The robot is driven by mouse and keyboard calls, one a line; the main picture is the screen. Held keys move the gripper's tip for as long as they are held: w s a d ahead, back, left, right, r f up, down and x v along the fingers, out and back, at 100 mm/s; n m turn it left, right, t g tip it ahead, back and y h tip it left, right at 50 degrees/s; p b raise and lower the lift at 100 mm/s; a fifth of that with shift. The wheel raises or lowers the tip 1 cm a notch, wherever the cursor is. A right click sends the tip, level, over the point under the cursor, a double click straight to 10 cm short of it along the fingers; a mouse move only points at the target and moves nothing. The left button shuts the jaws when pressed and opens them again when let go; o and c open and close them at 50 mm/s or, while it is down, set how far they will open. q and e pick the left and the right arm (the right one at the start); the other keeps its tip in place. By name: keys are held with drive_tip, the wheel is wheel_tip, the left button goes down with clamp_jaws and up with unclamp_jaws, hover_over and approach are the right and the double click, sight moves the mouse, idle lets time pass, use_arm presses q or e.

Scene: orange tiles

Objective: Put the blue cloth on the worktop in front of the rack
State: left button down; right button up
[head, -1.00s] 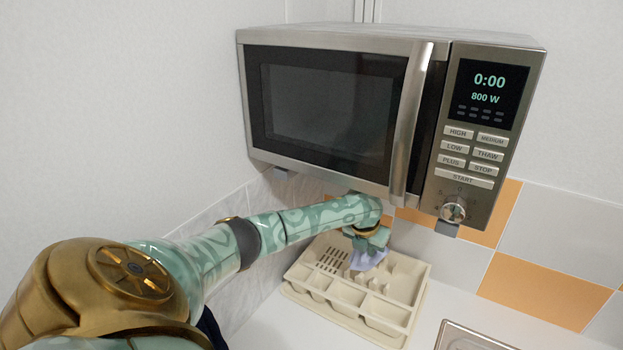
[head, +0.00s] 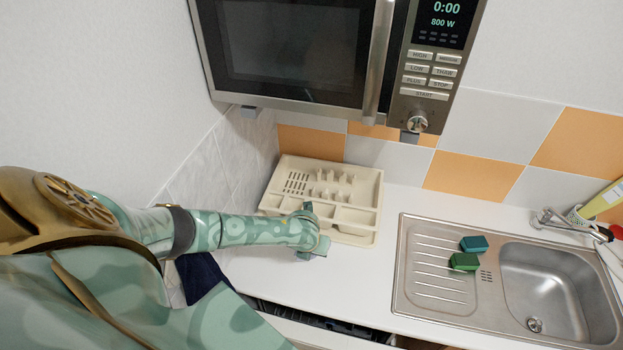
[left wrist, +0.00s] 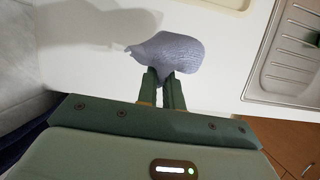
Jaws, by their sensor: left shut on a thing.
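The blue cloth (left wrist: 170,52) is bunched between the fingertips of my left gripper (left wrist: 163,88) in the left wrist view, with the white worktop (left wrist: 222,35) beyond it. In the head view my left gripper (head: 318,246) is over the worktop (head: 345,280), by the front edge of the beige rack (head: 366,190). The cloth is mostly hidden there behind the hand. I cannot tell whether the cloth touches the worktop. My right gripper is not in view.
A microwave (head: 295,50) hangs above the rack. A steel sink (head: 555,285) with a drainer is at the right, with a teal sponge (head: 474,243) and a green sponge (head: 464,261) on it. The worktop between rack and sink is clear.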

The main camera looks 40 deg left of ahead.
use_arm(q)
drive_tip(key=shift+w+f, duration=0.1)
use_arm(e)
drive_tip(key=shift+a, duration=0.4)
use_arm(q)
drive_tip(key=shift+a, duration=0.1)
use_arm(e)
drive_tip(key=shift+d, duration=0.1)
